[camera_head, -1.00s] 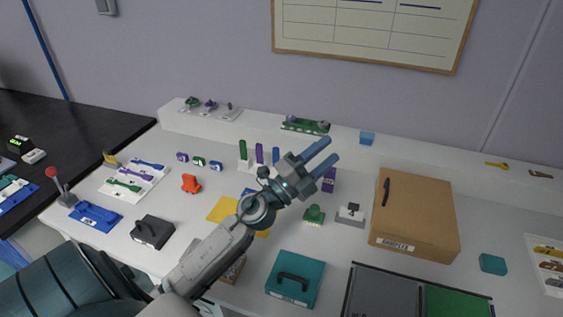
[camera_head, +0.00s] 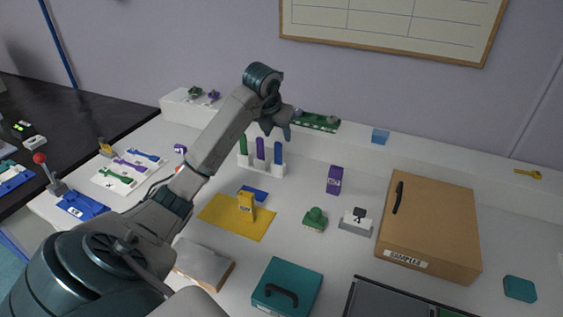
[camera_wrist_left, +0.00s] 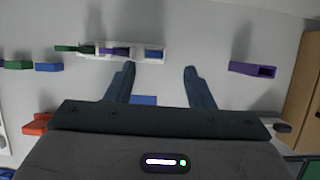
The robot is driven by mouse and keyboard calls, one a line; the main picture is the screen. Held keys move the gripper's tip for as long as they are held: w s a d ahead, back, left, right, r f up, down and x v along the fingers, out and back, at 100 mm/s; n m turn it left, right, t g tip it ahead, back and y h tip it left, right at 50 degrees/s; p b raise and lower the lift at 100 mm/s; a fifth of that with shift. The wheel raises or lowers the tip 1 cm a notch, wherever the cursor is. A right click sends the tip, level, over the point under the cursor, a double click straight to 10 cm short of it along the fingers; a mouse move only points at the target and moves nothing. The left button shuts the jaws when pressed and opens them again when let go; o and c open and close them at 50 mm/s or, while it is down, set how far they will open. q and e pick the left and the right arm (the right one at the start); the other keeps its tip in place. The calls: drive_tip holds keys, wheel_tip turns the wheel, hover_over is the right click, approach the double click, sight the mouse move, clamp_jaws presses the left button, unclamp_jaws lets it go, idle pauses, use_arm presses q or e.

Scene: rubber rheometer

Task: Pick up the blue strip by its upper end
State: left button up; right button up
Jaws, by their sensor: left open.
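The blue strip (camera_head: 278,153) stands upright at the right end of a white rack (camera_head: 262,170). A purple strip (camera_head: 260,149) and a green strip (camera_head: 243,146) stand to its left. My left gripper (camera_head: 275,132) is open and empty, pointing down over the rack near the tops of the purple and blue strips. In the left wrist view the blue strip (camera_wrist_left: 153,54) shows end-on, beyond the open fingertips (camera_wrist_left: 158,72) and between their lines. No contact shows. My right gripper is out of view.
A purple box (camera_head: 334,180) stands right of the rack. A yellow mat (camera_head: 222,221) with a yellow item (camera_head: 245,206) lies in front. A white ledge (camera_head: 350,151) runs behind. A cardboard box (camera_head: 435,225) stands at the right.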

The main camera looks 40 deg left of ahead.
sight(277, 148)
use_arm(q)
drive_tip(key=p+x, duration=0.1)
drive_tip(key=x, duration=0.4)
drive_tip(key=shift+s+f, duration=0.15)
drive_tip(key=shift+f, duration=0.05)
drive_tip(key=x, duration=0.1)
drive_tip(key=p+x, duration=0.1)
drive_tip(key=x, duration=0.1)
drive_tip(key=p+x, duration=0.1)
drive_tip(key=shift+s+a+f, duration=0.15)
drive_tip(key=shift+a+f, duration=0.2)
drive_tip(key=shift+f, duration=0.45)
drive_tip(key=c, duration=1)
